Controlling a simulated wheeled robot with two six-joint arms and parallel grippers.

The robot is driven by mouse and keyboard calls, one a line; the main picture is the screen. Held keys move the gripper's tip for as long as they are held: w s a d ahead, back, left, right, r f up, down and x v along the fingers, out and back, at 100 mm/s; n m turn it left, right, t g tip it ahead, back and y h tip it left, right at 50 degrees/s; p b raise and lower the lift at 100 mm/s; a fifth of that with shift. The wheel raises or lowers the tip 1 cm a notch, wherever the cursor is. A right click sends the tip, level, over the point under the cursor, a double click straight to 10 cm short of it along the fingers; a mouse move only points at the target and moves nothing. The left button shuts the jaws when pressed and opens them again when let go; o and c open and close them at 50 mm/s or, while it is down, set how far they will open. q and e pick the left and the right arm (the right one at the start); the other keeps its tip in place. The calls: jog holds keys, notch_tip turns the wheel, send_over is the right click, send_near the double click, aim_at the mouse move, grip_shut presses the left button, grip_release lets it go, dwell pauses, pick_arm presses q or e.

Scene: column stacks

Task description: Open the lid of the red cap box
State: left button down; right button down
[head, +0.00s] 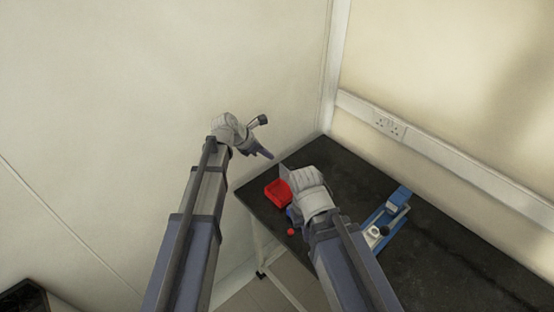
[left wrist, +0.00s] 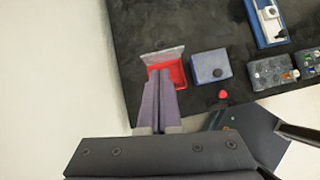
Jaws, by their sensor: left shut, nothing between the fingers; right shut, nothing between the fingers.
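The red cap box (head: 277,194) sits near the left edge of the dark table. In the left wrist view the box (left wrist: 178,74) shows its red inside, and a pale grey lid (left wrist: 162,55) stands raised along its far side. A grey edge of the lid (head: 283,172) shows in the head view. My left gripper (head: 269,155) is shut and empty, above and beyond the box; its fingers (left wrist: 160,76) overlap the box in the wrist view, and contact cannot be told. My right gripper (head: 305,187) is shut and empty, right of the box, its fingertips largely hidden.
A blue-grey box with a dark knob (left wrist: 210,67) stands right of the red box. A small red ball (head: 291,231) lies in front. A blue and white device (head: 386,222) is further right, and grey trays of small parts (left wrist: 272,73) show nearby. Walls bound the table behind.

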aim_at(292, 168)
pick_arm(q)
jog(key=b+x, duration=0.9)
jog(key=x, duration=0.3)
jog(key=shift+w, duration=0.15)
jog(key=shift+w+d+f, duration=0.1)
jog(key=shift+d+f, duration=0.1)
jog(key=shift+d, duration=0.15)
jog(key=shift+d, duration=0.1)
jog(key=shift+w+d+f+g+y+p, duration=0.15)
jog(key=shift+w+d+g+y+p, duration=0.1)
jog(key=shift+w+d, duration=0.2)
jog(key=shift+w+d+f+g+y+p, duration=0.1)
jog(key=shift+w+d+g+y, duration=0.15)
jog(key=shift+w+d, duration=0.15)
jog(key=shift+w, duration=0.1)
jog(key=shift+r, duration=0.1)
